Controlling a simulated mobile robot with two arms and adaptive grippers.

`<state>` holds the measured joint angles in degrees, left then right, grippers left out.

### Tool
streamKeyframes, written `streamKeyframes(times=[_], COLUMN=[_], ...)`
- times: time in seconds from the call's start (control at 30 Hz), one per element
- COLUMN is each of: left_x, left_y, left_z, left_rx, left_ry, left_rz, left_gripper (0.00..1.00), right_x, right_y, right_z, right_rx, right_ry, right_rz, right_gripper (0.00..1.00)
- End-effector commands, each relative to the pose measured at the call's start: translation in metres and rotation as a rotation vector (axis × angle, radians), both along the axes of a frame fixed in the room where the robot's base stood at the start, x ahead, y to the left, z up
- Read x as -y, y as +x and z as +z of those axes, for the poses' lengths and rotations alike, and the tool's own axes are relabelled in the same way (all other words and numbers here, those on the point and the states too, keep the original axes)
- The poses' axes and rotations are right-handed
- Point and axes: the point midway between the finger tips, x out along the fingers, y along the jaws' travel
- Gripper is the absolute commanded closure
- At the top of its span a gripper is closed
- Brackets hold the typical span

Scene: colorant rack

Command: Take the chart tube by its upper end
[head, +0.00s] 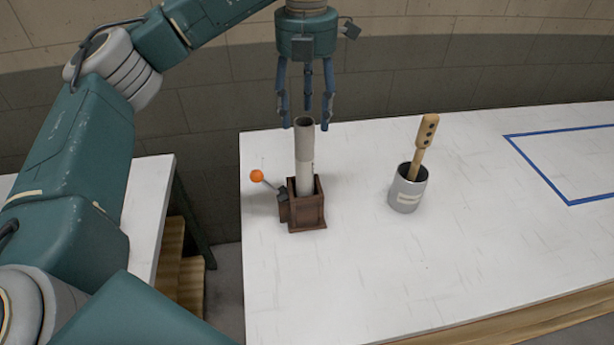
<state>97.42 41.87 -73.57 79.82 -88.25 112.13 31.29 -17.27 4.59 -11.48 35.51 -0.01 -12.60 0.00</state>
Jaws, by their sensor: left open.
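The chart tube (305,158) is a pale grey, hollow tube with a dark open upper end. It stands nearly upright in a small brown wooden box (308,214) near the left end of the white table, and its lower end is hidden inside the box. My left gripper (305,122) points downward at the tube's upper end, with its fingers open and spread to either side of it. Whether the fingers touch the tube cannot be told. My right gripper is not in view.
An orange ball on a rod (257,176) sticks out left of the box. A grey metal cup (408,190) with a wooden-handled tool (424,145) stands to the right. A blue taped outline (540,176) marks the far right of the white table (400,270). The table front is clear.

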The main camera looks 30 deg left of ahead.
Motion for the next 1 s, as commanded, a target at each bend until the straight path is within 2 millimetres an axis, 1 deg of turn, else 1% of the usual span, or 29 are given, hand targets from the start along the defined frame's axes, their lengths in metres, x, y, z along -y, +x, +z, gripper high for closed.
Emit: streamKeyframes(times=[0.03,0.23,0.33,0.5,0.67,0.77,0.9,1.0], left_x=[0.000,0.001,0.000,0.000,0.000,-0.001,-0.005,-0.004], left_y=[0.000,0.000,0.000,-0.001,-0.001,-0.002,-0.004,-0.003], left_z=[-0.008,-0.015,-0.026,-0.053,-0.067,-0.073,-0.093,-0.109], left_rx=[0.000,0.000,-0.003,-0.002,-0.001,-0.002,-0.004,-0.003], left_ry=[-0.001,-0.002,-0.002,-0.002,-0.003,-0.003,-0.002,-0.003], left_rz=[0.000,0.000,-0.001,0.000,0.000,0.001,0.001,0.001], left_gripper=[0.46,0.46,0.46,0.46,0.46,0.46,0.46,0.46], right_x=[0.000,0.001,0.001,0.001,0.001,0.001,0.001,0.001], right_y=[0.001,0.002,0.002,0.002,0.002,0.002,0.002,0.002], right_z=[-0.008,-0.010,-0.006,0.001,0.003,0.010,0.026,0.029], right_rx=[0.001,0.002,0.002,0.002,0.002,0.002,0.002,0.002], right_ry=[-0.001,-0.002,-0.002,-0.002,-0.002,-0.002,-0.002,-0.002], right_rz=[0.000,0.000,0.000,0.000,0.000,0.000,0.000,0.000], right_gripper=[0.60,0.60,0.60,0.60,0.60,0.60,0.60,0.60])
